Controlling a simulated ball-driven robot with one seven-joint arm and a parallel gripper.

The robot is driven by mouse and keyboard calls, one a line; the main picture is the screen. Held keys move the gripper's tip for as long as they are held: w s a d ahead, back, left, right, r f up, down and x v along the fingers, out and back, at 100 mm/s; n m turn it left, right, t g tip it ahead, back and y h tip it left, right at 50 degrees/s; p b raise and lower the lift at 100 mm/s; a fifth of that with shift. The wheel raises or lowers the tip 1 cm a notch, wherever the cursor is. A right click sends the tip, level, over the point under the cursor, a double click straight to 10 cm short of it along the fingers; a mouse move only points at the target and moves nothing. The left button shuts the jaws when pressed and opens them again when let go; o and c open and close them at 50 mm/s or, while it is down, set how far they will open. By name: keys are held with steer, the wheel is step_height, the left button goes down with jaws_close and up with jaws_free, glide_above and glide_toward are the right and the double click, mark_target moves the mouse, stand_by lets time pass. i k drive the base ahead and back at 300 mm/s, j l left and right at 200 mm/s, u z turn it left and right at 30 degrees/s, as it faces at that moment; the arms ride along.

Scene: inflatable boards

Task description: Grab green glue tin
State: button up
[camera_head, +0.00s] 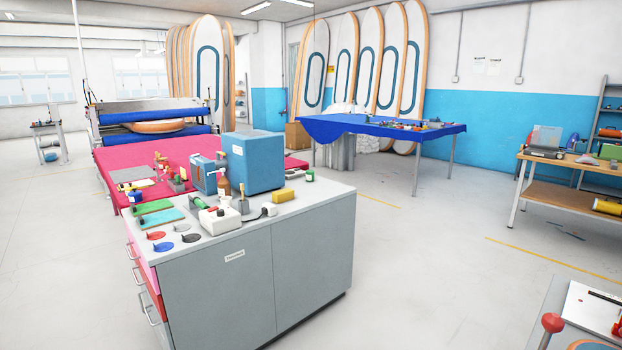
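A small green tin (310,175) stands upright on the grey cabinet's top, near its far right corner. It looks like the green glue tin, but its label is too small to read. A yellow block (283,195) lies in front of it to the left, and a large blue box (253,162) stands to its left. My gripper is not in view.
The grey cabinet (274,285) holds many tools on its top. Behind it are a red-covered table (120,160) and a blue-covered table (340,126). A wooden bench (560,182) stands right. Open floor (430,260) lies right of the cabinet.

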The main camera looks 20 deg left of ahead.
mark_target(310, 174)
steer(key=i+j+u, duration=0.3)
steer(key=u, duration=0.15)
steer(key=i+j+u, duration=0.15)
steer(key=i+u, duration=0.75)
steer(key=i, duration=0.15)
steer(key=i+j+z, duration=0.15)
steer(key=i, duration=0.8)
steer(key=i+l+z, duration=0.15)
steer(key=i+z, duration=0.15)
steer(key=z, duration=0.15)
steer(key=i+z, duration=0.6)
steer(key=z, duration=0.25)
steer(key=i+z, duration=0.3)
steer(key=i, duration=0.55)
steer(key=l, duration=0.1)
